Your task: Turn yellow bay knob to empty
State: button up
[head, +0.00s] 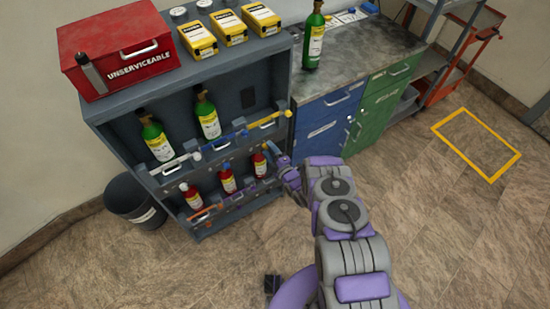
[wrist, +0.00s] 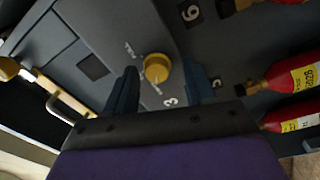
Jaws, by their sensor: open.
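The yellow bay knob (wrist: 157,68) is a round dial on the grey rack face in the wrist view, with small pale labels around it that I cannot read clearly. My gripper (wrist: 162,84) is open, one dark blue finger on either side of the knob. The knob sits between the fingers toward their tips; I see no clear contact. In the head view my gripper (head: 284,163) is at the right front edge of the rack (head: 247,78), beside the red bottles.
A yellow bar handle (head: 269,120) is above the gripper on the rack. Red bottles (head: 228,179) stand in the lower bays and green bottles (head: 207,115) in the upper ones. A blue cabinet (head: 322,125) adjoins on the right.

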jog(key=v, duration=1.7)
jog(key=shift+b, duration=0.4)
